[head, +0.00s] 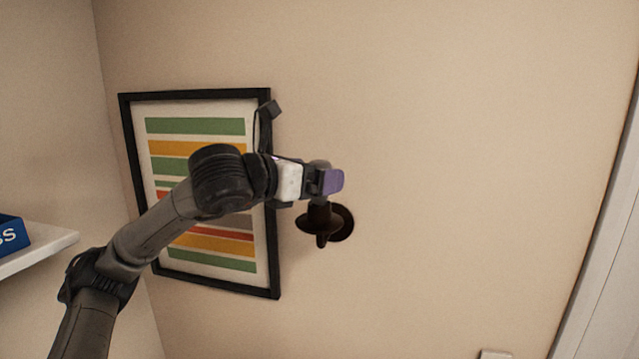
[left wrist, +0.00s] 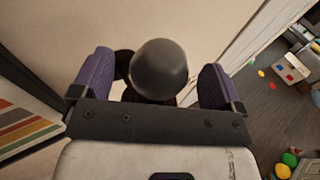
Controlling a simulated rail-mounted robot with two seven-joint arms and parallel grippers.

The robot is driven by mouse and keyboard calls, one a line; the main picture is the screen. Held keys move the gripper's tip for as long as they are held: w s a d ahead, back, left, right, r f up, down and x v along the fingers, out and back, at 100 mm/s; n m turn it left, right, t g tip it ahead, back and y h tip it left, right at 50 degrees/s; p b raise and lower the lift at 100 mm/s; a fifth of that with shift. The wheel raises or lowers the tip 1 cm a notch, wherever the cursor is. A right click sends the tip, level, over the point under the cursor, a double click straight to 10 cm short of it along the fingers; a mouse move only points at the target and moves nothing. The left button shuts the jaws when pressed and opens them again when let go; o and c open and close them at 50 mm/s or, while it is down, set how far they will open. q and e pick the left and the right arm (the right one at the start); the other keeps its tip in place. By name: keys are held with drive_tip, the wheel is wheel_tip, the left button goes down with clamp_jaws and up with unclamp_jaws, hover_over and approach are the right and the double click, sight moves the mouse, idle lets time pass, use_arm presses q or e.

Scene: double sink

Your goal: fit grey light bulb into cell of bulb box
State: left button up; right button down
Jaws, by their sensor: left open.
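The grey light bulb (left wrist: 158,68) shows as a rounded dome between my left gripper's two purple fingers in the left wrist view. A small grey part of it (head: 321,165) shows beside the fingers in the head view. My left gripper (head: 335,182) is open around the bulb, in front of the wall; its spread fingers also show in the left wrist view (left wrist: 152,85). A dark brown wall lamp fitting (head: 322,219) is just below the fingers. The bulb seems to be at this fitting, but its base is hidden. No bulb box is recognisable. My right gripper is not in view.
A black-framed striped picture (head: 200,262) hangs behind my left arm. A blue box (head: 12,233) stands on a white shelf (head: 45,247) at the left edge. The wall right of the lamp is bare. Toys (left wrist: 288,160) lie on the floor far below.

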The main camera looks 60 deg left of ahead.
use_arm(q)
drive_tip(key=shift+x, duration=0.85)
drive_tip(key=shift+c, duration=0.4)
drive_tip(key=c, duration=0.7)
